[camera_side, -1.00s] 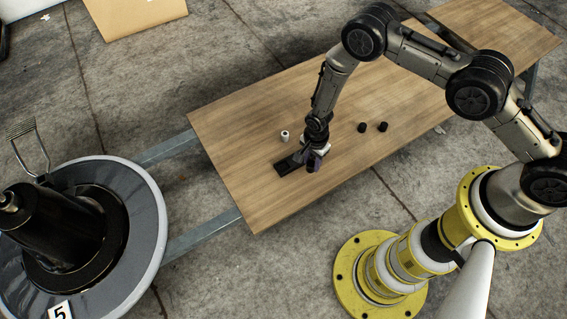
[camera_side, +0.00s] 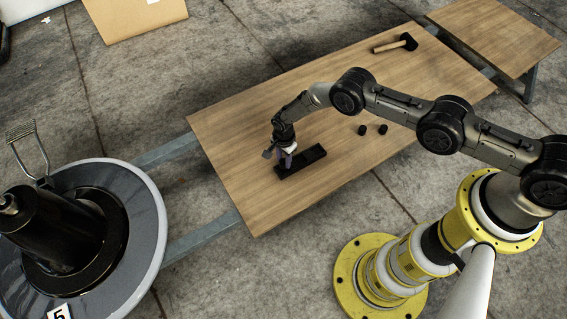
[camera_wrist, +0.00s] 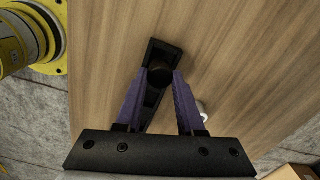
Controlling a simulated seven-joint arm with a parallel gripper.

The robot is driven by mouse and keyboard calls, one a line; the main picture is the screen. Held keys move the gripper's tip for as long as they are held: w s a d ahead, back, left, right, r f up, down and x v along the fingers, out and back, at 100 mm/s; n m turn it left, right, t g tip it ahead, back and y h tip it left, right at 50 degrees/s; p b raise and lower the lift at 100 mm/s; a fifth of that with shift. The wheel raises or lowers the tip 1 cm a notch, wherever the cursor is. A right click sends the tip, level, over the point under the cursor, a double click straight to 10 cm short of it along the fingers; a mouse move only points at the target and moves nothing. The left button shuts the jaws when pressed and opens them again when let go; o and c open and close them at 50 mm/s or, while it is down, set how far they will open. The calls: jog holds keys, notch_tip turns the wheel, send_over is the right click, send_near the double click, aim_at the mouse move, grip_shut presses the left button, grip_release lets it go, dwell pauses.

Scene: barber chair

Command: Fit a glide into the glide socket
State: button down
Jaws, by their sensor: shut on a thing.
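My gripper (camera_side: 284,160) has purple fingers and is over the left part of a black bar-shaped block (camera_side: 314,157) on the table. In the wrist view, its fingers (camera_wrist: 160,82) are shut on a dark round glide (camera_wrist: 160,74). The glide overlaps the block (camera_wrist: 163,46) in that view; I cannot tell whether it touches the block or sits in a socket. The socket is hidden. Two black glides (camera_side: 362,130) stand to the right. A small white round piece (camera_wrist: 203,108) shows partly behind the right finger in the wrist view.
A mallet (camera_side: 395,43) lies at the far end of the wooden table (camera_side: 240,125). A barber chair base (camera_side: 140,225) is on the floor at left, and a cardboard box (camera_side: 135,20) is at the back. The table between block and mallet is mostly clear.

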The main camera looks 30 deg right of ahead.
aim_at(283, 161)
jog(key=shift+f, duration=1.6)
jog(key=c, duration=0.5)
grip_release()
jog(key=shift+f, duration=0.15)
notch_tip(283, 161, up, 12)
jog(key=shift+r, duration=0.2)
